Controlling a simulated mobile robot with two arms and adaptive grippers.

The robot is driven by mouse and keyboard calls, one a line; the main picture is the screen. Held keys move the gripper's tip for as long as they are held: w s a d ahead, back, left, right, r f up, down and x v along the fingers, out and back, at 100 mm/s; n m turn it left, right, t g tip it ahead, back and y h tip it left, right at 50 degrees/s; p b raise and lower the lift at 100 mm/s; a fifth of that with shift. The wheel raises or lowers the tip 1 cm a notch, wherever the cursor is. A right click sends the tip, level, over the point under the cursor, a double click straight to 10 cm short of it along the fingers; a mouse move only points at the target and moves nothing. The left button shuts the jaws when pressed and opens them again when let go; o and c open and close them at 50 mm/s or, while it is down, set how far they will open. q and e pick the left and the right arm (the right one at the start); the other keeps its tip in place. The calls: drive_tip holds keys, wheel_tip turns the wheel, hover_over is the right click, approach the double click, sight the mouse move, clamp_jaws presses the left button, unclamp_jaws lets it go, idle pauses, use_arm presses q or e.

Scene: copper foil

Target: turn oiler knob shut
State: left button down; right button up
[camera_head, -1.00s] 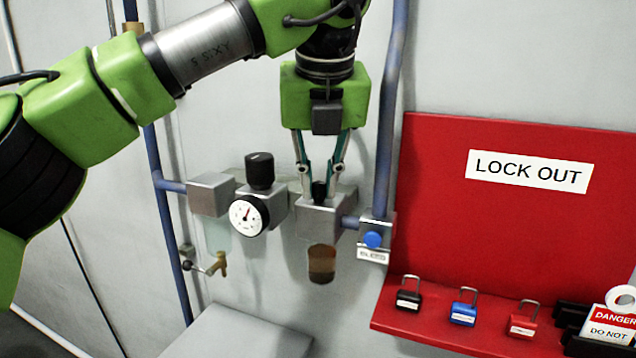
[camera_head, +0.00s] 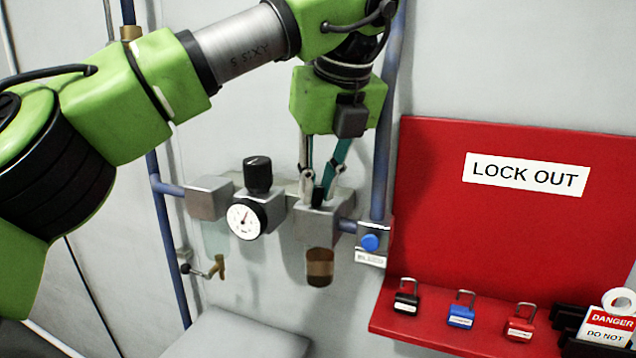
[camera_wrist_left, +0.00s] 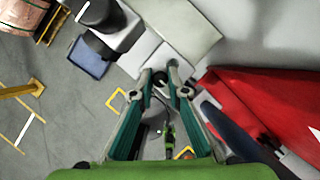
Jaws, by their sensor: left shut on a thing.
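The oiler is a grey metal block (camera_head: 314,224) with a brown bowl (camera_head: 320,268) hanging below it and a small black knob (camera_head: 318,195) on top. My left gripper (camera_head: 319,188) comes down from above, its fingers closed on both sides of this knob. In the left wrist view, the two fingertips (camera_wrist_left: 160,70) stand around the dark knob (camera_wrist_left: 159,80). The fingers partly hide the knob, so I cannot tell how far it is turned. My right gripper is not in view.
Left of the oiler is a regulator with a black knob (camera_head: 257,174) and a white gauge (camera_head: 244,219). A blue pipe (camera_head: 380,170) and a valve with a blue button (camera_head: 370,242) stand close right. A red lockout board (camera_head: 520,230) holds padlocks.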

use_arm(q)
drive_tip(key=shift+r, duration=0.1)
drive_tip(key=c, duration=2)
unclamp_jaws()
drive_tip(key=v, duration=1.2)
drive_tip(key=shift+s, duration=0.1)
